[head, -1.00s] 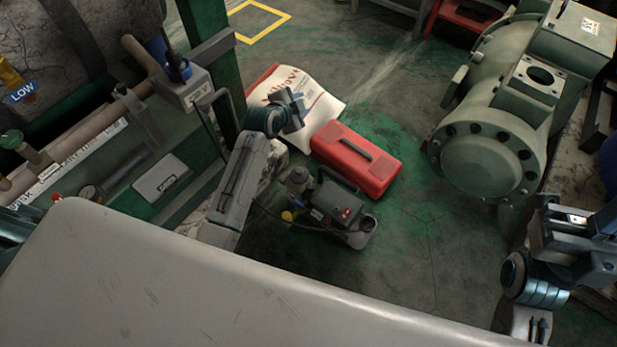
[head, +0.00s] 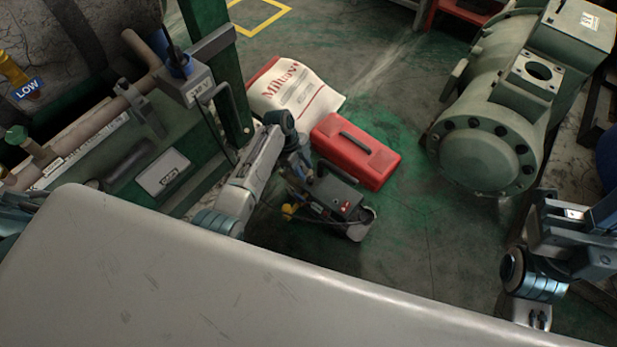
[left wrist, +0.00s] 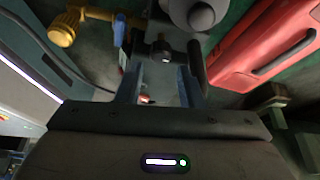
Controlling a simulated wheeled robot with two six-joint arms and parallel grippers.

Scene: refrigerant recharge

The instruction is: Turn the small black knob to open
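A dark portable pump unit (head: 342,207) with a handle and a yellow fitting (left wrist: 65,27) stands on the floor. My left gripper (head: 299,182) is lowered at the pump's left side. In the left wrist view its two fingers (left wrist: 158,88) are apart, with a gap between them. A small dark part with a bright spot (left wrist: 163,54) shows at the fingertips; I cannot tell whether it is the black knob or whether the fingers touch it. In the head view the knob cannot be made out. My right arm is at the right edge; its finger opening is not clear.
A red toolbox (head: 356,153) stands close behind the pump, with a white sack (head: 297,92) beyond it. A large green compressor (head: 490,140) stands at the right. A green frame with pipes (head: 165,172) is at the left. Floor right of the pump is clear.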

